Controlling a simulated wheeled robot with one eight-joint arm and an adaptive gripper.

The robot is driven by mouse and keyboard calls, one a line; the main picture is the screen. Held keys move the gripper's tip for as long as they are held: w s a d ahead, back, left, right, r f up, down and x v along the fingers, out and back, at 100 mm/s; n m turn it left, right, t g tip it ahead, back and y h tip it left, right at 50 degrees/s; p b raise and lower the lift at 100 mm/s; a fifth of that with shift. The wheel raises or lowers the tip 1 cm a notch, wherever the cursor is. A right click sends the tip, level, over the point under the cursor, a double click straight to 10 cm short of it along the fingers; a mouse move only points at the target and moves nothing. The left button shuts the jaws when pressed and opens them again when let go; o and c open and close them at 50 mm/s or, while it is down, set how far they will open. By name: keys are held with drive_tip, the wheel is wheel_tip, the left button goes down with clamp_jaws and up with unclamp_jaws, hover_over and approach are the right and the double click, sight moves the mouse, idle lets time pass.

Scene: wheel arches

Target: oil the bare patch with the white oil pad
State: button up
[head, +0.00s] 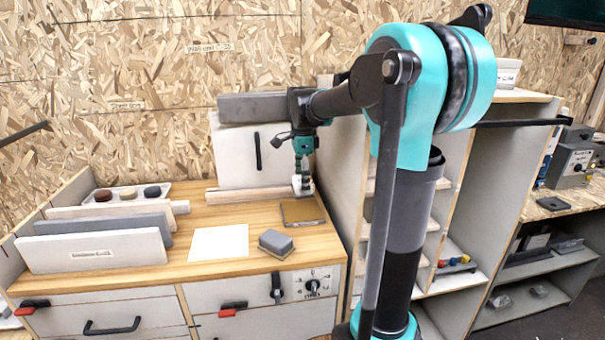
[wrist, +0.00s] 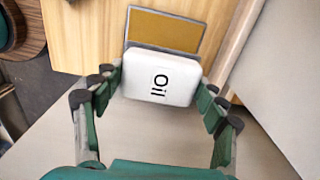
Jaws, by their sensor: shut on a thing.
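My gripper (head: 302,186) is shut on the white oil pad (wrist: 162,76), which is marked "Oil" in the wrist view. The pad also shows as a small white block (head: 307,186) at the right rear of the bench in the head view. Just beyond the pad in the wrist view is a flat brown rectangle with a grey rim (wrist: 166,30). It lies on the bench in front of the gripper in the head view (head: 302,213). A pale rectangle (head: 218,243) lies on the bench to its left. I cannot tell for sure which area is the bare patch.
A grey block (head: 275,243) sits near the bench's front edge. Several upright boards (head: 95,251) and a tray with oval pads (head: 130,193) stand at the left. A long wooden strip (head: 250,195) lies at the back. A tall shelf side (head: 348,170) bounds the right.

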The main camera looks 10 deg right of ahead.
hover_over(302, 211)
drive_tip(key=shift+w+f, duration=0.1)
drive_tip(key=shift+f, duration=2.95)
drive_tip(key=shift+f, duration=0.65)
drive_tip(key=shift+r, duration=0.1)
drive_tip(key=shift+r, duration=3.45)
